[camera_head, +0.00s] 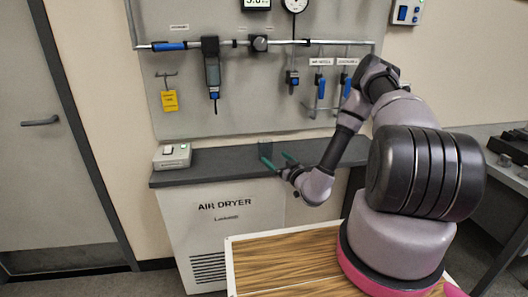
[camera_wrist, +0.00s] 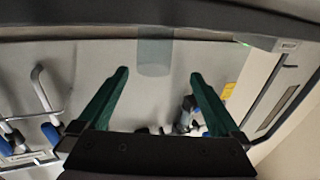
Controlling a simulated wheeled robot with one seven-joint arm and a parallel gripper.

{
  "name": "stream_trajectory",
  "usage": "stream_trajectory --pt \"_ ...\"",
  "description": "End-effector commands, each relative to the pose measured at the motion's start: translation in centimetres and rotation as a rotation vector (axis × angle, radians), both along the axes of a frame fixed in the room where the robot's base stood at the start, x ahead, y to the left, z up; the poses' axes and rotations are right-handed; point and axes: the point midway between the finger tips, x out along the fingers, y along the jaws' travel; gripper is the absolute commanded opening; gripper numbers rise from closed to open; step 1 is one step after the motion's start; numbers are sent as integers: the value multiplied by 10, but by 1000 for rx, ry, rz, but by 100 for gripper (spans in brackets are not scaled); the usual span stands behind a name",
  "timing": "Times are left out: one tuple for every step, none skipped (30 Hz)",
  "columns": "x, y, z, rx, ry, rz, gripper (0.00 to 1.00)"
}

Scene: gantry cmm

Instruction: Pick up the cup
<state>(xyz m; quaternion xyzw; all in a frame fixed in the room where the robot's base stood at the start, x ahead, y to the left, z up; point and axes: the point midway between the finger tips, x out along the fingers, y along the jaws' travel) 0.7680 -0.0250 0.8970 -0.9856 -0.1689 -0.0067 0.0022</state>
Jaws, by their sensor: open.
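The cup (camera_head: 265,148) is a small, see-through, dark teal cup standing on the dark counter (camera_head: 215,161) against the grey wall panel. In the wrist view, which is upside down, the cup (camera_wrist: 155,57) shows beyond the fingertips, between the lines of the two fingers. My gripper (camera_head: 277,159) has green fingers spread apart with nothing between them. It is in front of the cup, on the near side of the counter. The fingers of my gripper (camera_wrist: 159,74) point towards the cup. I cannot tell whether a fingertip touches it.
A white control box (camera_head: 172,156) stands on the counter's left end. The air dryer cabinet (camera_head: 222,235) is below. Tools hang from a rail (camera_head: 285,42) on the panel above. A wood-topped surface (camera_head: 285,262) lies in front.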

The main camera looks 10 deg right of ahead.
Motion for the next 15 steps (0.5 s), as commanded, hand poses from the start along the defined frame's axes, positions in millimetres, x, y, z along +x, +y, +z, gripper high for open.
stream_trajectory --pt "0 -2 -6 17 16 -17 100" --pt "1 -2 -7 24 21 -23 100" --pt "4 -2 -9 28 24 -26 100" --pt "8 -1 -9 28 24 -27 100" --pt "13 0 -9 29 23 -28 100" --pt "19 3 -8 29 22 -27 100" --pt "24 5 -8 27 22 -27 100" --pt "29 7 -8 29 22 -26 100" --pt "34 8 -8 27 22 -27 100" --pt "39 9 -8 26 22 -26 100" --pt "42 10 -8 26 22 -26 100" --pt "46 12 -8 27 23 -26 100" --pt "48 12 -8 26 22 -25 100" --pt "50 13 -8 26 22 -26 100" --pt "52 13 -8 26 23 -27 100"
